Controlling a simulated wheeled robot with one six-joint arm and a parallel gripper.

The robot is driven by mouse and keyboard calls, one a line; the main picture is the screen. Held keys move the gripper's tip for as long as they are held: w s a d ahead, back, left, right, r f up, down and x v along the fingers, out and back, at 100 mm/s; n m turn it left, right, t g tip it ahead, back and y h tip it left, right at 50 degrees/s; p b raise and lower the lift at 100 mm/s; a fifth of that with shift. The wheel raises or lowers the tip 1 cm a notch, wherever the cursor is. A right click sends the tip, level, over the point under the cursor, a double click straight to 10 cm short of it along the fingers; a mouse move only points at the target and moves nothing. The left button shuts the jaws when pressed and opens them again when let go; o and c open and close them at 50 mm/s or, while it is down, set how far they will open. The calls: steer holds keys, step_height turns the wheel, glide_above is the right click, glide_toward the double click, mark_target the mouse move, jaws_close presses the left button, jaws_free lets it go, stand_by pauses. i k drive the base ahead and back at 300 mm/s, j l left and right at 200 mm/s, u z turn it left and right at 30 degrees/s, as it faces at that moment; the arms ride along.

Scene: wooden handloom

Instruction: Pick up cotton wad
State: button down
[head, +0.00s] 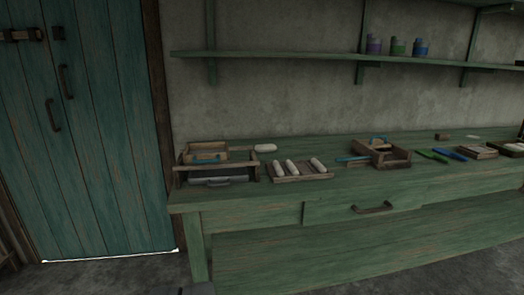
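A white, rounded, flat-lying thing (265,148) that looks like the cotton wad lies on the green workbench (250,192), near the back. It is just right of a small wooden box and behind a rack of white rolls. A smaller pale piece (473,136) lies far right at the back of the bench; I cannot tell what it is. My gripper's fingers do not show, and the bench is some way off.
A wooden frame with a box (207,154), a rack of white rolls (301,172) and a wooden tray (394,158) stand on the bench. Blue and green tools (440,155) lie at right. A shelf (300,56) runs above. A teal door (100,130) is at left.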

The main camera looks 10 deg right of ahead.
mark_target(271, 147)
steer(key=i+l, duration=0.25)
steer(key=i, duration=0.2)
steer(key=i+l, duration=0.25)
steer(key=i, duration=0.25)
steer(key=i+l, duration=0.25)
steer(key=i, duration=0.2)
steer(key=i+l, duration=0.25)
steer(key=i, duration=0.25)
steer(key=i+l, duration=0.25)
steer(key=i, duration=0.2)
